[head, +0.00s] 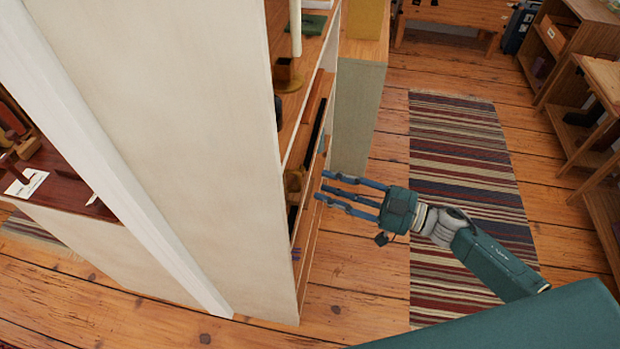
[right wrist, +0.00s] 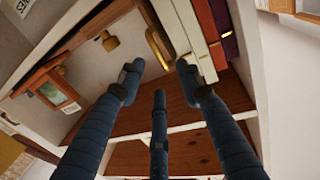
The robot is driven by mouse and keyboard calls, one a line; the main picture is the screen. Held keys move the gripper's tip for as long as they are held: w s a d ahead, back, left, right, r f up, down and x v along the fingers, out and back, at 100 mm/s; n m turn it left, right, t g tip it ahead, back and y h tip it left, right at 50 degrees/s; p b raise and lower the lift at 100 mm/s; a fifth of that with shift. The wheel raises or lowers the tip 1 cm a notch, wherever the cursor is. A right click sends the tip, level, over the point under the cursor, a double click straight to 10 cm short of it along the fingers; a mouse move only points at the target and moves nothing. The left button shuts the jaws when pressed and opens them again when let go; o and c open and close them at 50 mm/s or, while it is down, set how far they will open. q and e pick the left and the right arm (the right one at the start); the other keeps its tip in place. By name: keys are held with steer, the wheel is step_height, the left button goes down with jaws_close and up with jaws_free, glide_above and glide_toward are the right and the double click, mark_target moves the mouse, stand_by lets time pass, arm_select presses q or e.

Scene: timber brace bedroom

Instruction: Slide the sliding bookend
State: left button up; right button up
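My right gripper (head: 322,185) reaches in from the right toward the open side of a shelf unit (head: 210,130). Its blue fingers are spread and empty, and they also show in the right wrist view (right wrist: 158,72). Ahead of them in that view is a brass-coloured loop (right wrist: 158,48), apparently part of the bookend, beside a white book (right wrist: 181,36). The fingertips look close to the loop, but I cannot tell whether they touch it. In the head view, the bookend cannot be made out clearly. My left gripper is not in view.
A red book (right wrist: 207,30) and a purple book (right wrist: 222,25) stand beside the white one. A wooden frame (right wrist: 52,92) and a small brass knob-like object (right wrist: 108,40) are to the left. A striped rug (head: 465,140) covers the floor, and wooden shelves (head: 570,45) stand at right.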

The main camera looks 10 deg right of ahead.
steer(key=x, duration=0.5)
steer(key=shift+w+a+p, duration=0.15)
steer(key=shift+p, duration=0.2)
jaws_close()
